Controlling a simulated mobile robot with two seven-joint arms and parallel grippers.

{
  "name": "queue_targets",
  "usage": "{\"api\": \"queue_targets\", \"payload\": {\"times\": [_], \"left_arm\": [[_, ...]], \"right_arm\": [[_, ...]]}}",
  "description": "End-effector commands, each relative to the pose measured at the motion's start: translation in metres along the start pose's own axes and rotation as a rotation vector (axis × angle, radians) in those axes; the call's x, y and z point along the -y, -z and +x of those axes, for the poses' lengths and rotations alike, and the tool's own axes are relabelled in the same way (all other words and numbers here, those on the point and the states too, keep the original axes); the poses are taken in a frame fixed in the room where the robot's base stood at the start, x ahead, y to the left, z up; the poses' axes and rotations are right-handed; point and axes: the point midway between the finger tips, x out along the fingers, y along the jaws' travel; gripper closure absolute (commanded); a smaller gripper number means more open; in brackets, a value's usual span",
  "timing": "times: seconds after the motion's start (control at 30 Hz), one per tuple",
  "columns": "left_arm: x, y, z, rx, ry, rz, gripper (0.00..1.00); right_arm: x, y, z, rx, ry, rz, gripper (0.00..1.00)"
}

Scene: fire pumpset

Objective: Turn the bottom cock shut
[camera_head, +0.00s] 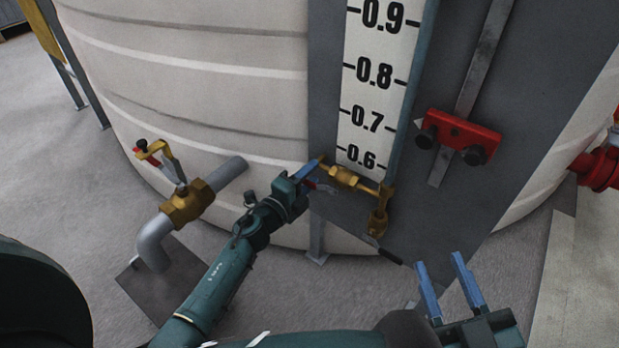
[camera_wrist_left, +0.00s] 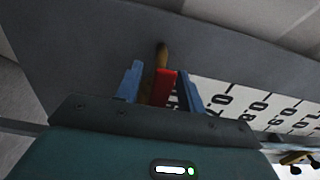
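The bottom cock (camera_head: 345,176) is a brass fitting at the foot of the level gauge, just below the 0.6 mark. My left gripper (camera_head: 313,175) is at its left end, with the blue fingers on either side of its red handle. In the left wrist view, the red handle (camera_wrist_left: 166,86) and a brass part (camera_wrist_left: 160,58) show between the fingers of my left gripper (camera_wrist_left: 160,88). The fingers are apart, with narrow gaps beside the handle; firm contact is not visible. My right gripper (camera_head: 445,287) is open and empty, low at the right.
The white gauge board (camera_head: 372,80) rises above the cock, against the large pale tank (camera_head: 200,70). A brass valve (camera_head: 187,203) on a grey pipe stands left of my left arm. A red block (camera_head: 458,135) with black knobs is right of the gauge.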

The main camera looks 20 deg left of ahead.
Motion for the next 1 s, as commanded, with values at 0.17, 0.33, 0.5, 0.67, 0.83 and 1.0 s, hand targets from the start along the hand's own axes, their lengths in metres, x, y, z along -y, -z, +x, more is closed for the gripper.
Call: {"api": "queue_targets", "payload": {"times": [0.17,0.33,0.5,0.67,0.83,1.0], "left_arm": [[0.0002,0.0002,0.0023,0.0,0.0,0.0,0.61],[0.0002,0.0002,0.002,0.0,0.0,0.0,0.65],[0.0002,0.0002,0.0018,0.0,0.0,0.0,0.79],[0.0001,0.0001,0.0018,0.0,0.0,0.0,0.92],[0.0001,0.0001,0.0017,0.0,0.0,0.0,1.0],[0.0001,0.0001,0.0016,0.0,0.0,0.0,1.0]], "right_arm": [[-0.0006,0.0013,0.0016,-0.006,0.002,-0.003,0.64],[-0.0003,0.0012,0.0015,-0.005,0.002,-0.002,0.64],[0.0001,0.0007,0.001,-0.003,0.002,-0.001,0.64],[0.0007,-0.0003,0.0,0.001,0.003,0.001,0.64],[0.0011,-0.001,-0.0005,0.003,0.003,0.002,0.64],[0.0012,-0.0011,-0.0006,0.004,0.002,0.003,0.64]]}}
